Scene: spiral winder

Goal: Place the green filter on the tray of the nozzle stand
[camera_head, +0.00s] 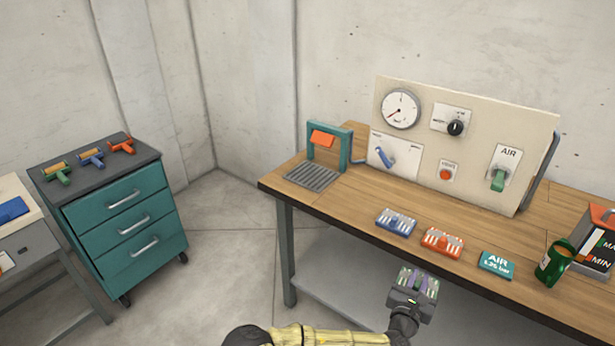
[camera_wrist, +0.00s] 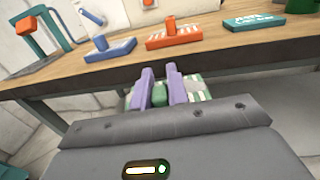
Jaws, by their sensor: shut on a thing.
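The green filter is a small flat block with pale ribs and a green grip. It shows between my fingers in the wrist view (camera_wrist: 160,94) and in the head view (camera_head: 418,284). My gripper (camera_head: 415,283) is shut on its grip, with the purple fingers (camera_wrist: 161,84) on either side. It holds the filter in front of the workbench's front edge, apart from the bench. The nozzle stand (camera_head: 345,150) is a teal frame with an orange nozzle, at the bench's left end. Its slatted grey tray (camera_head: 311,178) is bare and lies left of and farther than my gripper.
A green mug-like container (camera_head: 552,264) stands at right. A gauge panel (camera_head: 460,140) rises behind. The bench between tray and blue filter is clear.

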